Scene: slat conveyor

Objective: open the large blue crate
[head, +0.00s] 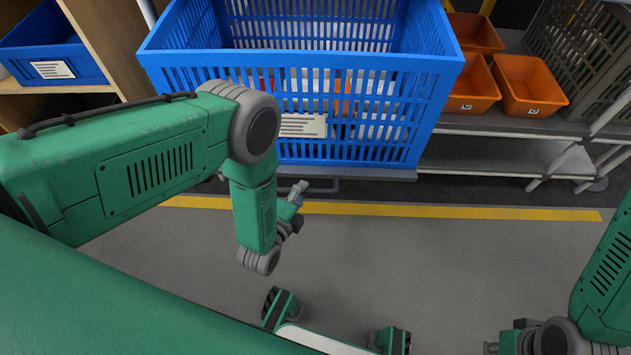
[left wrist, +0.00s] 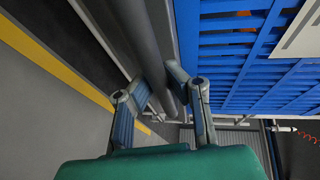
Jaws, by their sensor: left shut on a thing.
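The large blue crate (head: 290,73) stands at the top centre of the head view, with slatted walls, an open top and a pale label on its front. Red, white and orange items show through the slats. A dark grey bar (head: 325,186) runs low in front of the crate; it also shows in the left wrist view (left wrist: 150,35), beside the blue slats. My left gripper (head: 300,188) is at this bar, its fingers (left wrist: 160,80) on either side of it, shut on it. My right gripper (head: 492,347) is low at the right, too small to read.
Orange bins (head: 528,84) sit on a grey shelf cart right of the crate. A smaller blue bin (head: 50,62) stands on a wooden shelf at the left. A yellow line (head: 430,210) crosses the grey floor, which is clear in front of the crate.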

